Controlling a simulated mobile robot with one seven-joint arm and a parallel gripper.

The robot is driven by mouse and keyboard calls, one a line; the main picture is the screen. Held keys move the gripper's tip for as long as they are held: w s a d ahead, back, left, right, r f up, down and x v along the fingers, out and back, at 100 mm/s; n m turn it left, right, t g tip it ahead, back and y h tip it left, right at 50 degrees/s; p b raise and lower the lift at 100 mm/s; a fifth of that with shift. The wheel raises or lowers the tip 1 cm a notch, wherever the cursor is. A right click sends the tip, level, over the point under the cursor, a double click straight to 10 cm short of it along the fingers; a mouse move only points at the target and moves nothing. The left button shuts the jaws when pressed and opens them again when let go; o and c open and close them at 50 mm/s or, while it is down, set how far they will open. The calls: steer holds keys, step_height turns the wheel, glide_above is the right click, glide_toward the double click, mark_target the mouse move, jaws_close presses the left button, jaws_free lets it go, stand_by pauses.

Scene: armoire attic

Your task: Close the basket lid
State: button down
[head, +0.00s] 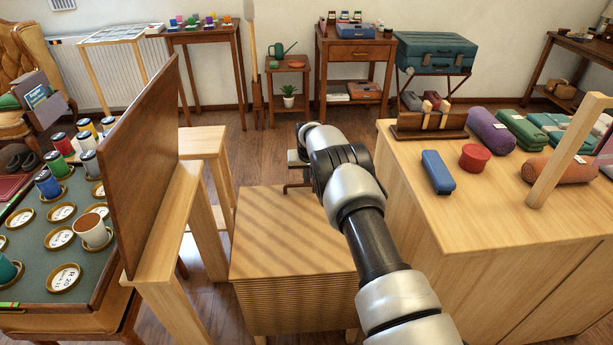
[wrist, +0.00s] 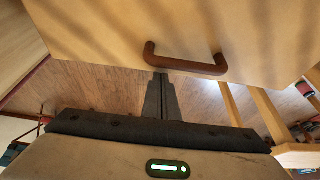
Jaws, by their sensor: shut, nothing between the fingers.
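The basket (head: 296,300) is a light wooden box with ribbed sides, standing on the floor in the middle of the head view. Its lid (head: 290,235) looks flat across the top; the far edge is partly behind my arm, so I cannot tell whether a gap remains there. The lid also fills the top of the wrist view (wrist: 110,25), with a brown handle (wrist: 190,64) at its edge. My gripper (wrist: 160,76) is shut and empty, its fingertips right by the left part of the handle. I cannot tell whether they touch it.
A light wooden cabinet (head: 490,230) with rolled bundles stands close on the right. A table (head: 60,225) with cups and jars, an upright brown board (head: 145,165) and a wooden frame (head: 160,240) stand on the left. Floor (head: 240,160) shows free beyond the basket.

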steer(key=w+d+r+p+v, duration=0.1)
steer(key=w+v, duration=0.2)
steer(key=v, duration=1.1)
steer(key=w+d+r+p+v, duration=0.1)
steer(key=w+d+p+v, duration=0.15)
steer(key=v, duration=1.15)
steer(key=s+d+r, duration=0.2)
steer(key=s+r, duration=1.2)
steer(key=s+r+t, duration=0.1)
steer(key=s+r, duration=0.1)
steer(key=s, duration=0.7)
steer(key=s+r, duration=0.2)
steer(key=s, duration=0.7)
steer(key=s+d+f, duration=0.1)
steer(key=s+f, duration=0.2)
steer(key=s, duration=0.5)
steer(key=s+f, duration=0.2)
steer(key=s, duration=0.6)
step_height(320, 180, up, 23)
steer(key=p, duration=2.3)
steer(key=shift+d, duration=0.15)
